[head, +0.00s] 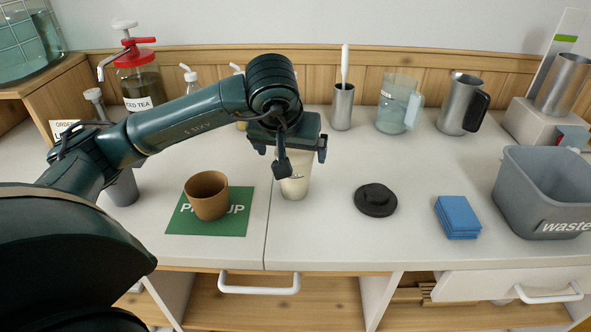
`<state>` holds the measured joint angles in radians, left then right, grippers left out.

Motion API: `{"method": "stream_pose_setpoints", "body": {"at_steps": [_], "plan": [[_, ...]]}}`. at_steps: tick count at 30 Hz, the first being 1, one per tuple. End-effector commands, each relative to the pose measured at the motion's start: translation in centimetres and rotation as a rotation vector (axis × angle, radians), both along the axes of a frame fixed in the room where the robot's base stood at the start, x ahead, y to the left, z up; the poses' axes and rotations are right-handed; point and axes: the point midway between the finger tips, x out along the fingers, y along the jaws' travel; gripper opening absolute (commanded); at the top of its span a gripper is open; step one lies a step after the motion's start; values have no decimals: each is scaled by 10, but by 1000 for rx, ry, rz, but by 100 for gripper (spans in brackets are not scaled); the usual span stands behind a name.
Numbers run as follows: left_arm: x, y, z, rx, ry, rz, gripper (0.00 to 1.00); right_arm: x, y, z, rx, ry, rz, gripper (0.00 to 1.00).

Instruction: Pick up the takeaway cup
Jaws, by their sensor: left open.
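A cream takeaway cup (297,184) stands upright on the white counter near the middle. My left gripper (291,153) is open above it, with its fingers to either side of the cup's top. The gripper and a dark part hanging from it hide the cup's rim and part of its side, so I cannot tell whether the fingers touch it. A black lid (376,199) lies on the counter to the right of the cup. My right gripper is not in view.
A brown cup (207,196) stands on the green pickup mat (235,224) at left. Blue napkins (457,217) and a grey waste bin (531,200) are at right. Behind stand a metal cup with a utensil (342,108), a clear jug (394,105) and a steel pitcher (458,105).

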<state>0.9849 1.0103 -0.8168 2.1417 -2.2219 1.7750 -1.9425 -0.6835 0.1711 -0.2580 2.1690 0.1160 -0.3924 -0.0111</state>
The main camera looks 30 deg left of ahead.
Motion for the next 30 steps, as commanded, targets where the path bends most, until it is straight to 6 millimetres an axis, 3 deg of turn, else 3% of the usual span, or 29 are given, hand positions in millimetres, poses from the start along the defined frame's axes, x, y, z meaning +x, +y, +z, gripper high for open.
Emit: {"method": "stream_pose_setpoints", "body": {"at_steps": [7, 15, 24, 30], "plan": [[9, 3, -17, -1, 3, 0, 95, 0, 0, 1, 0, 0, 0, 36], [26, 9, -51, -2, 1, -1, 95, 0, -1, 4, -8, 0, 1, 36], [28, 10, -55, -1, 0, -2, 95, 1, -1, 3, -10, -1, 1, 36], [28, 10, -55, -2, -1, -1, 79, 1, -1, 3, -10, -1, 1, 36]]}}
